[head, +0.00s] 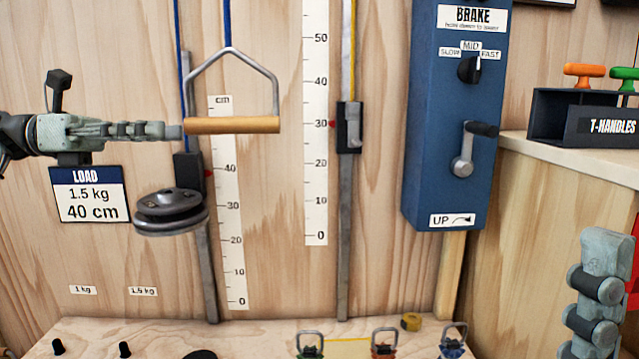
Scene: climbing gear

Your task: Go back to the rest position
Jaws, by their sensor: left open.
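My left gripper (178,131) comes in from the left edge, level with the wooden bar handle (232,125). It is open, its fingertips by the bar's left end; I cannot tell whether they touch. The bar hangs from a bent metal bracket on a blue cord. Behind it, a dark slider (188,168) on a metal rail has its red pointer near 40 cm. A round dark weight (170,212) is at that slider. At the lower right, a grey-green part with dark rollers (598,290) appears to belong to my right gripper; its fingertips are not clearly visible.
The blue brake box (425,120) has a knob (469,69) and a crank (465,155). A second slider (349,128) points near 30. A T-handles tray (555,118) stands on the right shelf. A load card (90,194) reads 1.5 kg, 40 cm.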

